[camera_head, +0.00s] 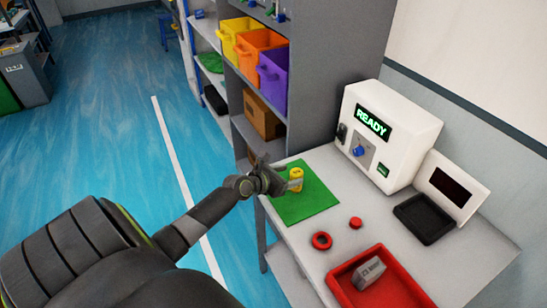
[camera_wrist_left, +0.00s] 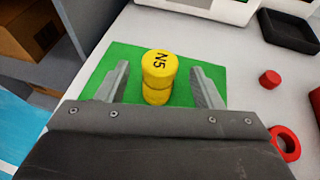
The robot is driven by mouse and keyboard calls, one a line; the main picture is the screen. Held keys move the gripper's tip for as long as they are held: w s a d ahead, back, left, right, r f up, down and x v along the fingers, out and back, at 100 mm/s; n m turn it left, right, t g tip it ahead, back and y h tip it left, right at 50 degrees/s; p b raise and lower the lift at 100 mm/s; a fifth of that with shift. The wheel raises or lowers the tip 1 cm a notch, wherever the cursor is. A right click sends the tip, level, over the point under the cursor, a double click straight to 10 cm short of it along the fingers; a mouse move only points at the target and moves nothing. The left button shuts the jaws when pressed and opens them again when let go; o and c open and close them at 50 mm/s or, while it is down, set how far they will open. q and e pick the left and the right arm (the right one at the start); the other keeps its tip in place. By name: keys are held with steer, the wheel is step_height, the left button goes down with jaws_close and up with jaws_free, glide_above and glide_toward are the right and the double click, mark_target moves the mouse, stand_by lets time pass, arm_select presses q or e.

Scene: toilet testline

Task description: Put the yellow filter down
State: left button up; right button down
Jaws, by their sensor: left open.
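The yellow filter (camera_head: 296,179) stands upright on the green mat (camera_head: 312,204) at the left end of the white table. In the left wrist view the yellow filter (camera_wrist_left: 158,78) shows the mark "N5" on its top. My left gripper (camera_head: 283,182) is open, with one finger on each side of the filter. In the left wrist view there is a gap between the filter and each finger of my left gripper (camera_wrist_left: 162,88). My right gripper is not in view.
A white machine reading "READY" (camera_head: 408,123) stands at the table's back. A black tray (camera_head: 424,218), a red ring (camera_head: 321,240), a red cap (camera_head: 355,222) and a red bin (camera_head: 413,286) with a grey part lie on the table. A shelf (camera_head: 312,70) with coloured bins rises behind the mat.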

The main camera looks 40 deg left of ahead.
arm_select(q)
steer(key=p+v, duration=0.1)
steer(key=v, duration=0.6)
steer(key=shift+s+r, duration=0.2)
steer(key=shift+s, duration=0.05)
steer(key=shift+a, duration=0.1)
